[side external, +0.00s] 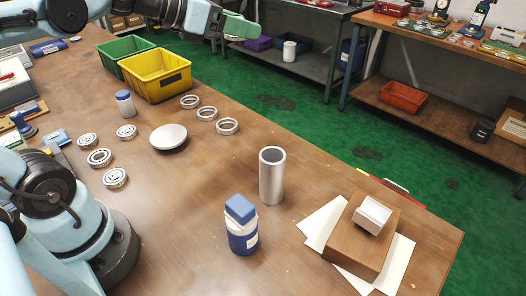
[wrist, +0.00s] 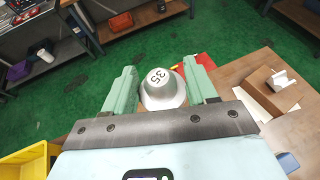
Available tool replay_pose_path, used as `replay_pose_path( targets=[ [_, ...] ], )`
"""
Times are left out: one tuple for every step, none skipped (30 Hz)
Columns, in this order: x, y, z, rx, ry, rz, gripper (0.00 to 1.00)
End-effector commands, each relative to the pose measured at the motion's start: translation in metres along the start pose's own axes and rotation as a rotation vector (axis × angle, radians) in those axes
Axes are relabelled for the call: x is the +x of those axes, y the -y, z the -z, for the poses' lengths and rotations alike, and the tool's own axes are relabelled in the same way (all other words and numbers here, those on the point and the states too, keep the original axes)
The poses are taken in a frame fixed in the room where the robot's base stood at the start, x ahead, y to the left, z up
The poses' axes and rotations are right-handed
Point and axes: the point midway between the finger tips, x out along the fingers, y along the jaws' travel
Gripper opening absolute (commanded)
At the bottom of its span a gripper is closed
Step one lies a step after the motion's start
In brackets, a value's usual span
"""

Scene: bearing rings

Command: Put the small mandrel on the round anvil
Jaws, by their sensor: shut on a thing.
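My gripper (wrist: 162,86) is shut on a silver stepped round piece marked 35, which looks like the small mandrel (wrist: 158,92). It sits between the two green fingers, its marked end facing the wrist camera. In the side external view my gripper (side external: 241,27) is high at the top edge, and I cannot make out the held piece there. A low round pale-topped disc (side external: 169,136), possibly the round anvil, lies on the table left of centre. An upright hollow metal cylinder (side external: 271,178) stands right of it. My gripper is far from both.
Several rings (side external: 207,113) lie around the disc. A blue-and-white bottle (side external: 241,227) stands in front of the cylinder. A wooden block (side external: 345,243) with a metal block (side external: 372,215) is at the right. Yellow (side external: 156,83) and green (side external: 122,55) bins stand at the back left.

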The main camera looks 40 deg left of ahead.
Motion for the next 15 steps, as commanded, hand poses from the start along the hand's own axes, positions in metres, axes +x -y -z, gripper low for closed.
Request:
replay_pose_path(
  targets=[
    [-0.001, 0.000, 0.000, -0.001, 0.001, -0.003, 0.12],
    [0.000, 0.000, 0.000, 0.000, 0.001, -0.002, 0.12],
    [0.001, -0.001, 0.000, 0.001, 0.001, 0.002, 0.12],
    [0.003, -0.001, 0.000, 0.002, 0.001, 0.007, 0.12],
    [0.006, -0.001, 0.001, 0.005, 0.001, 0.013, 0.12],
    [0.010, -0.002, 0.001, 0.011, 0.001, 0.025, 0.12],
    [0.013, -0.002, 0.003, 0.014, 0.000, 0.037, 0.12],
    [0.017, -0.002, 0.003, 0.019, 0.001, 0.049, 0.12],
    [0.023, -0.003, 0.005, 0.027, 0.000, 0.067, 0.12],
    [0.028, -0.003, 0.007, 0.033, 0.001, 0.082, 0.12],
    [0.033, -0.004, 0.008, 0.039, 0.001, 0.097, 0.12],
    [0.039, -0.004, 0.011, 0.049, 0.001, 0.118, 0.12],
    [0.044, -0.004, 0.013, 0.054, 0.001, 0.135, 0.12],
    [0.048, -0.004, 0.015, 0.062, 0.001, 0.150, 0.12],
    [0.054, -0.004, 0.018, 0.070, 0.001, 0.172, 0.12]
  ],
)
